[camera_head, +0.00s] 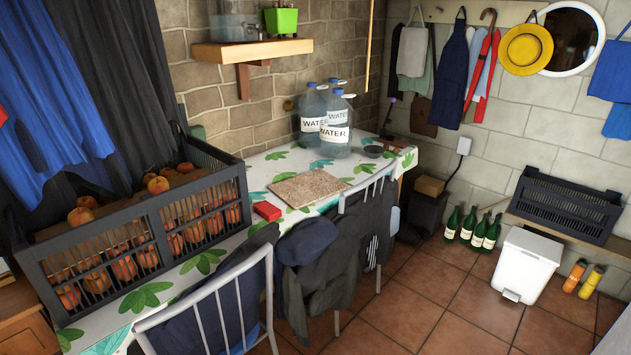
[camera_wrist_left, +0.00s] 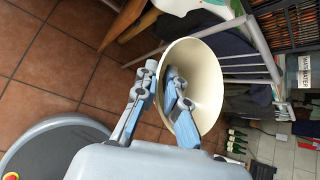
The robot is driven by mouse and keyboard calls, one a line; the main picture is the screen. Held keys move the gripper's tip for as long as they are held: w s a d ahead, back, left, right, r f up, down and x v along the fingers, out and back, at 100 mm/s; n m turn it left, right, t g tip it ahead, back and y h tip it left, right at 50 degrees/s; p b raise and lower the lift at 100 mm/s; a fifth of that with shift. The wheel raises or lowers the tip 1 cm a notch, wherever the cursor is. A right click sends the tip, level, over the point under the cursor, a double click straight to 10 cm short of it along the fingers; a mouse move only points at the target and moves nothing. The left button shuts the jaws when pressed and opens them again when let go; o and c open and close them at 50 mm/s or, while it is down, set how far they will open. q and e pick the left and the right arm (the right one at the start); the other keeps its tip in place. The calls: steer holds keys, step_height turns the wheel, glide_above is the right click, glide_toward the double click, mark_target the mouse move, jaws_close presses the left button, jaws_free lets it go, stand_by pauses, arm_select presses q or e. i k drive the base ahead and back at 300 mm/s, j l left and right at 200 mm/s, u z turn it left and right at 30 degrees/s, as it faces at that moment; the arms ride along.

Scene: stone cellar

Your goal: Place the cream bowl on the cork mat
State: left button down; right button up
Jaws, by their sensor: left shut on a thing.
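The cork mat (camera_head: 308,187), a speckled brown rectangle, lies flat on the leaf-patterned tablecloth in the head view, with nothing on it. The cream bowl (camera_wrist_left: 207,66) shows in the left wrist view, with its open side facing the camera. My left gripper (camera_wrist_left: 161,82) is shut on the bowl's wall, one finger inside it and one outside. The bowl is held in the air above the tiled floor, beside a chair. Neither gripper nor the bowl shows in the head view. My right gripper is in neither view.
A black crate of fruit (camera_head: 150,235) stands left of the mat, and a small red box (camera_head: 267,211) lies close to it. Water jugs (camera_head: 336,124) and a dark small dish (camera_head: 374,151) stand behind. Chairs with draped clothes (camera_head: 330,245) line the table's front edge.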

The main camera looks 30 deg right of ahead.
mark_target(317, 183)
steer(key=i+l, duration=0.1)
steer(key=l, duration=0.35)
steer(key=i+l, duration=0.1)
steer(key=l, duration=0.35)
steer(key=i+l, duration=0.1)
steer(key=l, duration=0.35)
steer(key=i+l, duration=0.1)
steer(key=l, duration=0.35)
steer(key=i+l, duration=0.1)
steer(key=l, duration=0.35)
steer(key=i+l, duration=0.1)
steer(key=l, duration=0.35)
